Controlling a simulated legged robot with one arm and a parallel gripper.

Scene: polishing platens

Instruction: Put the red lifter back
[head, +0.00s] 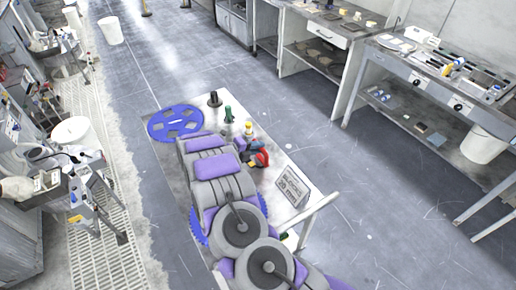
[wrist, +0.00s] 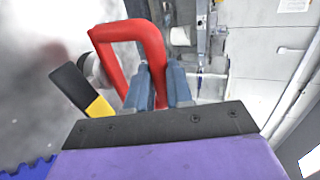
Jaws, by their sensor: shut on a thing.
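The red lifter (wrist: 130,32) is a bent red loop standing between my jaws in the wrist view. My gripper (wrist: 158,78) is shut on it, with a blue-grey finger on each side of one leg. In the head view the red lifter (head: 262,158) shows at the end of my folded arm, above the pale cart top (head: 285,150). My arm hides part of the cart. I cannot tell whether the lifter touches the cart.
A blue slotted disc (head: 176,122) lies at the cart's far left. A black peg (head: 214,99), a green peg (head: 228,115) and a yellow-topped item (head: 248,129) stand nearby. A sign (head: 293,185) is at right. Workbenches (head: 440,80) line the right; floor between is clear.

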